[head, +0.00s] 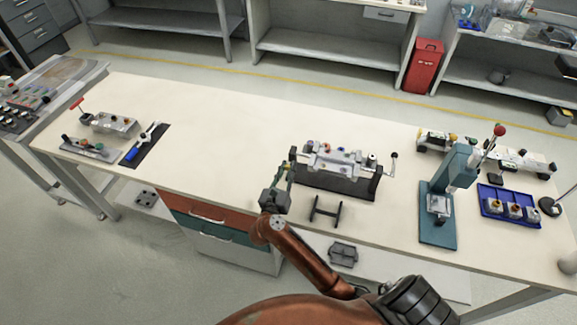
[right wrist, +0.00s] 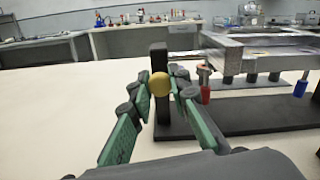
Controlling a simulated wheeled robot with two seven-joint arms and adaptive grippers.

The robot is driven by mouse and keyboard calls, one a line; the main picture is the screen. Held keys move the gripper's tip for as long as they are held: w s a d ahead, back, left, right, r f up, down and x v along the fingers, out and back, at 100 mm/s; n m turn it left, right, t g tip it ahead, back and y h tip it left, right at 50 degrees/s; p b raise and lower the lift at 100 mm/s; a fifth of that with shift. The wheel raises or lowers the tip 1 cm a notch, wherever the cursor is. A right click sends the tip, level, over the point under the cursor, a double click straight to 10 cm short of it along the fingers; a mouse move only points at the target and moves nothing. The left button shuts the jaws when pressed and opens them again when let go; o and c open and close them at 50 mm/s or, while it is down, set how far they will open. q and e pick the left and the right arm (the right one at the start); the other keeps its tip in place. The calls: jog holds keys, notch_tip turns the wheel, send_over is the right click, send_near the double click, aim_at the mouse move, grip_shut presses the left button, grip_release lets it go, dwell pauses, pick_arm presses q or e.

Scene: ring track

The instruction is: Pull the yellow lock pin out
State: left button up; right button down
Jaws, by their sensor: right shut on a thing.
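The yellow lock pin shows as a round yellow knob (right wrist: 159,84) in the right wrist view, in front of a black upright post (right wrist: 158,58). My right gripper (right wrist: 160,92) has its green-padded fingers on either side of the knob and is shut on it. In the head view my right gripper (head: 287,182) is at the left end of the fixture, a grey metal block (head: 347,161) on a black base (head: 335,184). The pin's shaft is hidden, so I cannot tell how deep it sits. My left gripper is out of view.
A small black stand (head: 325,211) is on the table just in front of the fixture. A teal press (head: 438,210) and a blue tray (head: 490,212) stand to the right. The white tabletop (head: 215,135) is clear left of the fixture.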

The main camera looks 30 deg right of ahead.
jog(key=shift+s+a, duration=0.25)
jog(key=shift+s, duration=0.05)
jog(key=shift+w+f, duration=0.1)
jog(key=shift+f, duration=0.05)
jog(key=c, duration=1.8)
grip_release()
jog(key=shift+o, duration=0.2)
jog(key=shift+a, duration=0.15)
jog(key=v, duration=1.2)
jog(key=shift+r, duration=0.2)
